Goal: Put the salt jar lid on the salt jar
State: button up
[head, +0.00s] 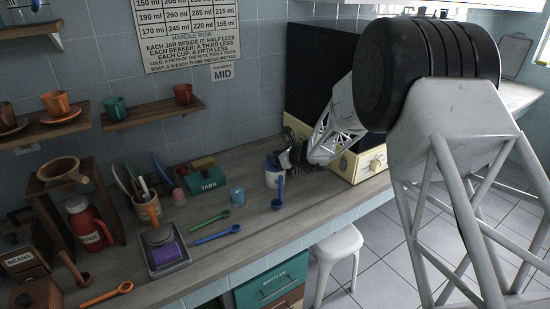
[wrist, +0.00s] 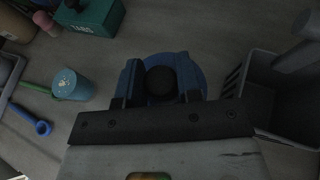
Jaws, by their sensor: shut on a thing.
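The salt jar (head: 273,178), pale with blue near its top, stands on the counter towards the back edge of the free strip. My gripper (head: 284,158) is right at the jar's top in the head view. In the wrist view, my gripper (wrist: 159,88) is shut on the dark knob of a round blue lid (wrist: 160,62), one finger on each side. The lid faces the camera and hides what is under it. I cannot tell whether the lid touches the jar's rim.
A light blue cup (head: 237,196) stands left of the jar. Green (head: 210,222) and blue spoons (head: 218,235) lie further left. The teal TABS box (head: 208,178) is behind; a cream box (head: 362,163) stands right.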

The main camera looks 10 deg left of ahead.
jog(key=shift+f, duration=0.4)
jog(key=o, duration=0.9)
jog(key=shift+o, duration=0.2)
jog(key=shift+d+r, duration=0.15)
jog(key=shift+r, duration=0.55)
jog(key=v, duration=1.1)
jog(key=shift+s+d, duration=0.2)
jog(key=shift+d, duration=0.05)
jog(key=shift+r, duration=0.1)
